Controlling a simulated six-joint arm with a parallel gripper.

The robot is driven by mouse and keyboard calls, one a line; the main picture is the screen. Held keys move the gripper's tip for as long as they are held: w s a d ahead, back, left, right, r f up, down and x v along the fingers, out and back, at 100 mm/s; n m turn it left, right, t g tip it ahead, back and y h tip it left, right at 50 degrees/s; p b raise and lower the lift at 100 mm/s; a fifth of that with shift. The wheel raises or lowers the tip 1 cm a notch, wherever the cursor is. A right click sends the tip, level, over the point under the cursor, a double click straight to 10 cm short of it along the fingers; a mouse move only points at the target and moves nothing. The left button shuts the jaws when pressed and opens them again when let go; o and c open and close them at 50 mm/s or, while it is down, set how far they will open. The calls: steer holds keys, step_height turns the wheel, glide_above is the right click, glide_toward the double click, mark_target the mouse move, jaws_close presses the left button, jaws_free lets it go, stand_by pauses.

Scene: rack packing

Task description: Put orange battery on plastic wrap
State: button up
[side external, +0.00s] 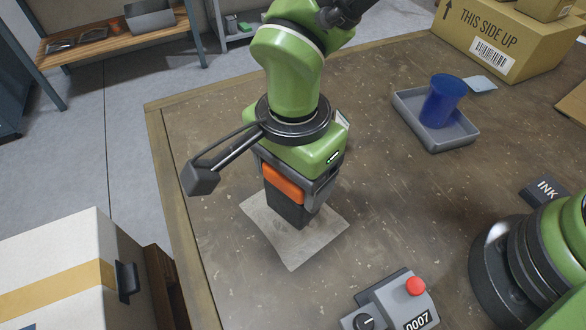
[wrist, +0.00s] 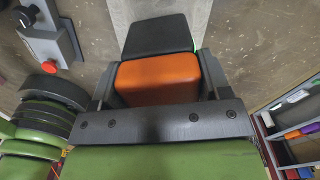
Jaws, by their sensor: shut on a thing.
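The orange battery (side external: 283,184) has an orange upper part and a black lower part. My gripper (side external: 296,192) points down and is shut on it. The battery is upright over the plastic wrap (side external: 322,242), a wrinkled greyish sheet lying flat on the table. I cannot tell whether its lower end touches the wrap. In the wrist view the battery (wrist: 158,76) sits between the two dark fingers, its black end pointing away. The battery and gripper hide part of the wrap.
A blue cup (side external: 443,100) stands in a grey tray (side external: 462,133) at the back right. A cardboard box (side external: 500,45) is behind it. A control box with a red button (side external: 415,286) sits at the front. A black ink box (side external: 543,190) is at the right. The table's middle is clear.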

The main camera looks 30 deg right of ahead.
steer(key=shift+f, duration=0.1)
steer(key=o, duration=1.2)
step_height(320, 180, up, 11)
steer(key=shift+r, duration=0.65)
steer(key=shift+d, duration=0.1)
